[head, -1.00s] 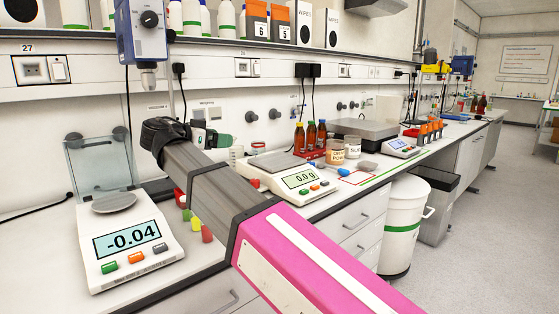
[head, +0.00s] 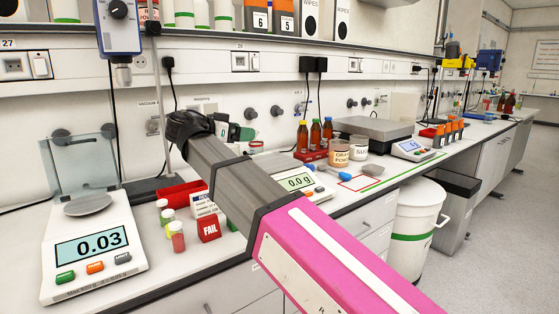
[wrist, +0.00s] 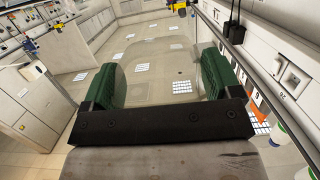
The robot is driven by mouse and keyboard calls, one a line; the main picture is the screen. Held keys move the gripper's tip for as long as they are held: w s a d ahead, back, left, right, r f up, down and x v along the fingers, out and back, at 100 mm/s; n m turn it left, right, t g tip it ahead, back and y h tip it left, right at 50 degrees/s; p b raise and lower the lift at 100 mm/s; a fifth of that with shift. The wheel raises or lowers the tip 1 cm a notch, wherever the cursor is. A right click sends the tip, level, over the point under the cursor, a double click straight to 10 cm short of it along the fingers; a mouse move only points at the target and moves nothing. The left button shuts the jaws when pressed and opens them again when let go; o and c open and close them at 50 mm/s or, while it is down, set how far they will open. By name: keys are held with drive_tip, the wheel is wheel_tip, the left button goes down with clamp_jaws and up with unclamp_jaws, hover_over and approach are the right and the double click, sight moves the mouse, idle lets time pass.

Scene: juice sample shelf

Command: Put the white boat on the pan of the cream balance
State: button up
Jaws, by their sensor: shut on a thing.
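My gripper (head: 238,131), with green finger pads, is raised in front of the back wall. In the wrist view its fingers (wrist: 160,70) stand apart on a pale, see-through thing (wrist: 165,55), which looks like the boat; its edges are faint. In the head view the held thing is mostly hidden by my gripper. A cream balance reading 0.0 g (head: 297,182) stands behind my arm, its pan mostly hidden. Another pale balance (head: 95,250), at the left, reads 0.03 and has an empty-looking grey round pan (head: 88,204). I cannot tell by colour which is meant.
A clear shield (head: 75,165) stands behind the left balance. Small capped jars (head: 177,237), a red FAIL block (head: 209,228) and a red tray (head: 183,190) lie between the balances. Brown bottles (head: 315,135) and tubs (head: 339,152) stand farther right.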

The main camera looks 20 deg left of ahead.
drive_tip(key=shift+w+d, duration=0.15)
drive_tip(key=shift+w, duration=0.05)
hover_over(261, 163)
wheel_tip(261, 163, down, 7)
drive_tip(key=shift+d+f, duration=0.1)
drive_tip(key=shift+f, duration=1.95)
drive_tip(key=shift+f, duration=0.1)
drive_tip(key=o, duration=0.7)
drive_tip(key=v, duration=0.7)
drive_tip(key=shift+s, duration=0.25)
